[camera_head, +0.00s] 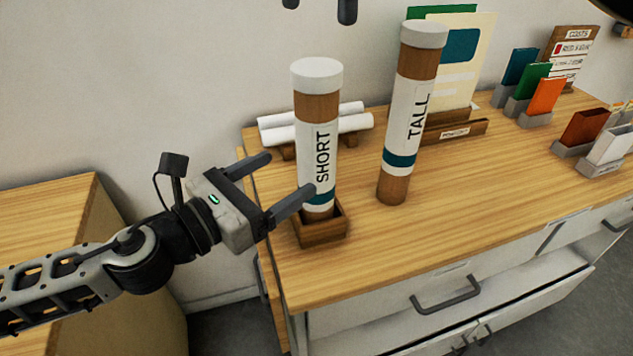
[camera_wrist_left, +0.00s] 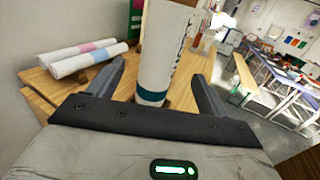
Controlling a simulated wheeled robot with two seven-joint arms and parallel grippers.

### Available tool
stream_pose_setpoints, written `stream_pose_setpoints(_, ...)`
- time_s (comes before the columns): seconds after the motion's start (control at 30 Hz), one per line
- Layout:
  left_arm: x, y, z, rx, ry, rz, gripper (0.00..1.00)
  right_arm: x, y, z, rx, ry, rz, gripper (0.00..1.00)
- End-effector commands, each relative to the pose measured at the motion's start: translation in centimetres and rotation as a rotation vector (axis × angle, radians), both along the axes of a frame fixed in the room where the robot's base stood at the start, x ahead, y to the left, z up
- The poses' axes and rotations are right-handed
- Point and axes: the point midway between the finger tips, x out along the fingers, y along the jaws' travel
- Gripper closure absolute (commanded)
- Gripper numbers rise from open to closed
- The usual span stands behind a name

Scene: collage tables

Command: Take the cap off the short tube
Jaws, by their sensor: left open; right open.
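The short tube (camera_head: 317,139) is brown with a white label reading SHORT and a teal band. It stands upright in a small wooden holder (camera_head: 321,233) near the table's left front corner. Its white cap (camera_head: 317,74) is on top. My left gripper (camera_head: 284,179) is open at the lower part of the tube, its two fingers apart. In the left wrist view the tube (camera_wrist_left: 160,60) stands between the open fingers (camera_wrist_left: 155,85), and its top is out of frame. My right gripper (camera_head: 319,6) shows only as two dark separated fingertips at the top edge, above the short tube.
A tall tube (camera_head: 409,120) with a white cap stands to the right. White paper rolls (camera_head: 315,128) lie on a wooden rack behind the short tube. Card holders (camera_head: 540,95) and a sign (camera_head: 570,55) are at the right back. The front middle of the table (camera_head: 460,200) is clear.

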Motion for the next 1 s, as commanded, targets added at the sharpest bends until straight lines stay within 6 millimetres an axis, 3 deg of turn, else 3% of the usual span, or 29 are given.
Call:
stream_pose_setpoints(0.4, 5.3, -5.6, 0.0, -0.001, -0.001, 0.0, 0.21, 0.0, 0.0, 0.0, 0.001, 0.0, 0.0, 0.24)
stream_pose_setpoints(0.6, 6.4, -6.7, 0.0, -0.001, 0.001, 0.0, 0.21, 0.0, 0.0, 0.0, 0.001, 0.0, 0.0, 0.24)
stream_pose_setpoints(0.93, 6.6, -6.9, 0.0, -0.001, 0.002, 0.001, 0.21, 0.0, 0.0, 0.0, 0.001, 0.0, 0.0, 0.24)
stream_pose_setpoints(1.0, 6.6, -6.9, 0.0, 0.0, 0.001, 0.001, 0.41, 0.0, 0.0, 0.0, 0.001, 0.0, 0.0, 0.24)
